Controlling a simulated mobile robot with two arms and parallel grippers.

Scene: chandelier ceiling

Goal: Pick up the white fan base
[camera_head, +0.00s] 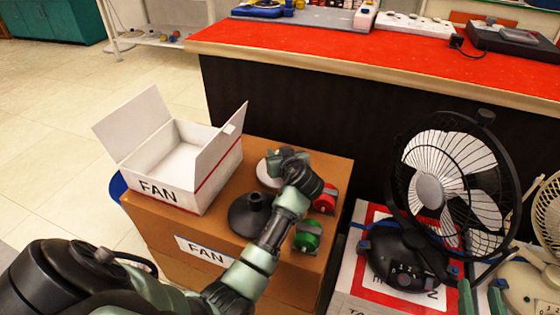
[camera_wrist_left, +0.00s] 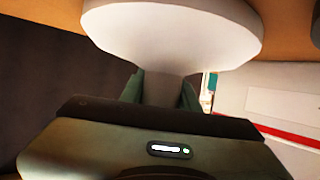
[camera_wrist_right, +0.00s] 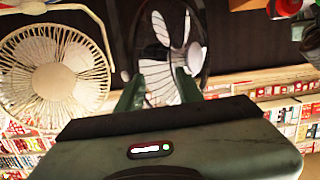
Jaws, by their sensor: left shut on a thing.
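The white fan base (camera_head: 264,172), a round disc with a stem, is at the far part of the cardboard box top, partly hidden by my left gripper (camera_head: 280,160). In the left wrist view the white base (camera_wrist_left: 172,32) fills the top, and its stem is between the fingers of my left gripper (camera_wrist_left: 160,90), shut on it. Whether the disc touches the box top cannot be told. My right gripper (camera_head: 481,298) is at the lower right edge, open and empty. Its spread fingers also show in the right wrist view (camera_wrist_right: 158,90).
A black base (camera_head: 250,213), a green part (camera_head: 307,235) and a red part (camera_head: 325,200) share the cardboard box (camera_head: 165,222) with an open white FAN carton (camera_head: 188,168). A black fan (camera_head: 405,260) stands right. A red-topped counter (camera_head: 300,47) is behind.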

